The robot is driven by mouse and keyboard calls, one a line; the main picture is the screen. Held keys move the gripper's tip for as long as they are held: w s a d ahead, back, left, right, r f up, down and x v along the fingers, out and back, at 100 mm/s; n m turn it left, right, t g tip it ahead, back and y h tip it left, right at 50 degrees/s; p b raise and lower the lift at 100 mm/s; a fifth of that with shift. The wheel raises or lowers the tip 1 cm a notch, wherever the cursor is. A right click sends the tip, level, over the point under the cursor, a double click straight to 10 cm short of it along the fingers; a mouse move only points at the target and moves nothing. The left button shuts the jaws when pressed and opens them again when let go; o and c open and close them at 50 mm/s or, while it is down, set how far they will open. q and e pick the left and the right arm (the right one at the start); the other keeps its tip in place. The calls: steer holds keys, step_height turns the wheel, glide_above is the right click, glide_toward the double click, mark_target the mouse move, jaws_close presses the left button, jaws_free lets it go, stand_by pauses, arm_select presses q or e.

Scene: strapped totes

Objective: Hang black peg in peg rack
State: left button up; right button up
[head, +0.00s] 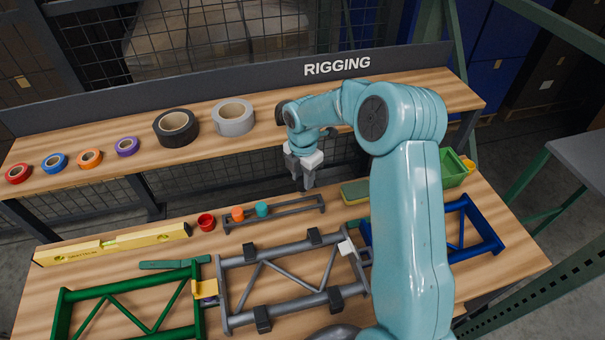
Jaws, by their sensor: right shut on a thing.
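The peg rack (292,210) is a low grey frame on the lower bench. An orange peg (238,214) and a teal peg (262,210) are at its left part, and its right part looks empty. A red cup-shaped piece (206,222) is just beyond its left end. My right gripper (303,183) points down above the right part of the rack and is shut on a dark thing, which I take as the black peg. The peg is mostly hidden and hard to tell from the dark fingers. My left gripper is not in view.
A grey truss (228,275) with black clamps lies in front of the rack, between a green truss (62,310) and a blue truss (485,222). A yellow level (110,244) lies at left. Tape rolls (233,118) line the raised shelf behind. My right arm hides part of the bench.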

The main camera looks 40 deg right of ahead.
mark_target(302, 192)
steer(key=shift+a+f+b, duration=0.15)
steer(key=shift+f+b, duration=0.25)
steer(key=shift+f, duration=0.2)
steer(key=shift+f+b, duration=0.55)
steer(key=shift+f, duration=0.4)
steer(key=shift+f+b, duration=0.6)
steer(key=shift+f, duration=0.15)
steer(key=shift+f+b, duration=0.75)
steer(key=shift+f, duration=0.35)
steer(key=o, duration=1.1)
steer(key=shift+o, duration=0.2)
step_height(302, 192, up, 16)
steer(key=b, duration=0.1)
steer(key=shift+r, duration=0.2)
